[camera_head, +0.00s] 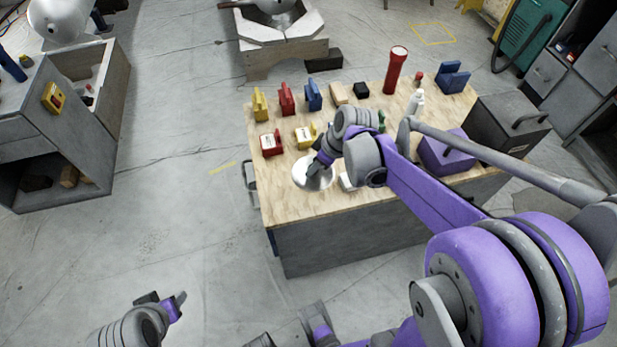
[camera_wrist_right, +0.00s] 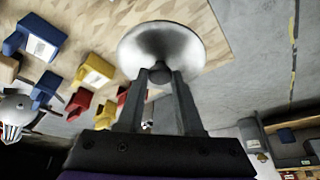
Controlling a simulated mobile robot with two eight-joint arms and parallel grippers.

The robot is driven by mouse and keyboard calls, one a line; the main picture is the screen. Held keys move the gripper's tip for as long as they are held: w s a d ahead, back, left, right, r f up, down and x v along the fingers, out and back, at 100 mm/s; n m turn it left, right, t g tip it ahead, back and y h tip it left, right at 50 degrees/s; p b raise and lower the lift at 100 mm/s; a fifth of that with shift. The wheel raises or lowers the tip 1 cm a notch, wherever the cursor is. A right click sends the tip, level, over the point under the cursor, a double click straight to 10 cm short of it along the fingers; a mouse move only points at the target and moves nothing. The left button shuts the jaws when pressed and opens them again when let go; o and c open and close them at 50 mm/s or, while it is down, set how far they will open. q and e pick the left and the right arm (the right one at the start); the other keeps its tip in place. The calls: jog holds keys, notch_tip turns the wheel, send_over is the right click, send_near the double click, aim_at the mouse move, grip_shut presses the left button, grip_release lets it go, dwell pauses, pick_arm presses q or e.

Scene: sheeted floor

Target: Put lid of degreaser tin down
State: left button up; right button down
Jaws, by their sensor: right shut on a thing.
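The lid, a round silvery disc with a small dark knob, is over the left part of the wooden bench top in the head view (camera_head: 312,174). It fills the upper middle of the right wrist view (camera_wrist_right: 160,42). My right gripper (camera_head: 323,160) is shut on the lid's knob, and its two fingers also show in the wrist view (camera_wrist_right: 160,78). I cannot tell whether the lid touches the bench. A small pale thing (camera_head: 347,183) shows beside the lid, partly hidden by my right arm; I cannot tell whether it is the tin. My left gripper (camera_head: 164,300) is open and empty above the floor.
The bench top (camera_head: 290,205) is bare in front of the lid. Behind it stand red (camera_head: 270,144) and yellow (camera_head: 306,135) blocks, several coloured holders and a red flashlight (camera_head: 396,70). A purple box (camera_head: 443,153) and a grey toolbox (camera_head: 505,122) stand at the right.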

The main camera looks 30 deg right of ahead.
aim_at(317, 175)
jog(key=f, duration=0.4)
jog(key=shift+s+f+b, duration=0.15)
jog(key=shift+s+b, duration=0.1)
jog(key=shift+b, duration=0.05)
jog(key=shift+f+b, duration=0.35)
jog(key=shift+f, duration=1.65)
jog(key=c, duration=0.6)
grip_release()
jog(key=shift+f, duration=0.1)
jog(key=shift+o, duration=0.2)
